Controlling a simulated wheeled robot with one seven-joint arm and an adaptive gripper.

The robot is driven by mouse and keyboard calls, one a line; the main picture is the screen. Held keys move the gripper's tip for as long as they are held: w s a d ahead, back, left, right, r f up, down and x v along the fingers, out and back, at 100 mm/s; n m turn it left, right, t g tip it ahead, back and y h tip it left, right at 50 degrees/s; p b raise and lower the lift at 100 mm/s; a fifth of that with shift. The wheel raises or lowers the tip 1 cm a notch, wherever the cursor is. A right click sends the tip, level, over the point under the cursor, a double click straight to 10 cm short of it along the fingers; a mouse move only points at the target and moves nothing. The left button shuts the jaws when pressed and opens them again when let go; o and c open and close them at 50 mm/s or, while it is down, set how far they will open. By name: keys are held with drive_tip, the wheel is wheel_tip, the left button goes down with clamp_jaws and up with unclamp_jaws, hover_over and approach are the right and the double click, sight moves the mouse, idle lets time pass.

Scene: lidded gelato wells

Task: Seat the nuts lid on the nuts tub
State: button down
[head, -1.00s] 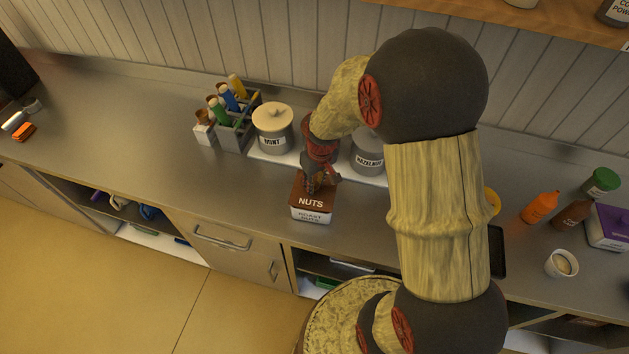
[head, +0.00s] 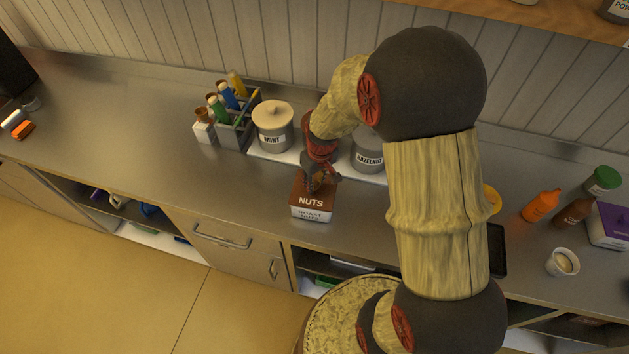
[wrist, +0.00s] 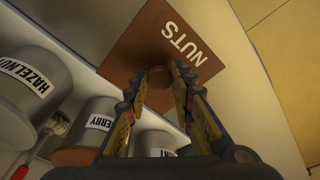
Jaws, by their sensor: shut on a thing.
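The nuts lid (head: 318,202) is a brown square with white NUTS lettering. It lies over the nuts tub (head: 311,216), a pale box marked ROAST NUTS near the counter's front edge. My gripper (head: 316,180) points down at the lid from the back. In the wrist view my gripper (wrist: 160,80) is shut on the lid's round brown knob, and the lid (wrist: 165,35) shows beyond the fingers. The lid hides the tub's rim, so I cannot tell whether it is fully down or slightly above.
Behind, the mint pot (head: 274,130) and hazelnut pot (head: 366,155) stand on a white base. A grey caddy (head: 235,128) with several bottles is left of them. An orange bottle (head: 540,207) and a white cup (head: 562,263) are at the right. The counter left of the tub is clear.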

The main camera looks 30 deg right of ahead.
sight(317, 187)
drive_tip(key=shift+f+b, duration=0.4)
drive_tip(key=shift+f, duration=0.2)
drive_tip(key=c, duration=1.8)
unclamp_jaws()
drive_tip(key=shift+c, duration=0.2)
drive_tip(key=o, duration=0.4)
drive_tip(key=shift+c, duration=0.2)
drive_tip(key=shift+o, duration=0.9)
drive_tip(key=shift+r, duration=0.1)
drive_tip(key=shift+s+r+p, duration=0.2)
drive_tip(key=shift+r+p, duration=0.7)
drive_tip(key=shift+r, duration=0.4)
drive_tip(key=shift+s+r+p, duration=0.2)
drive_tip(key=shift+r+p, duration=0.7)
drive_tip(key=shift+r, duration=0.4)
drive_tip(key=shift+s+r+p, duration=0.2)
drive_tip(key=shift+r+p, duration=0.7)
drive_tip(key=shift+r, duration=0.4)
drive_tip(key=shift+f, duration=0.1)
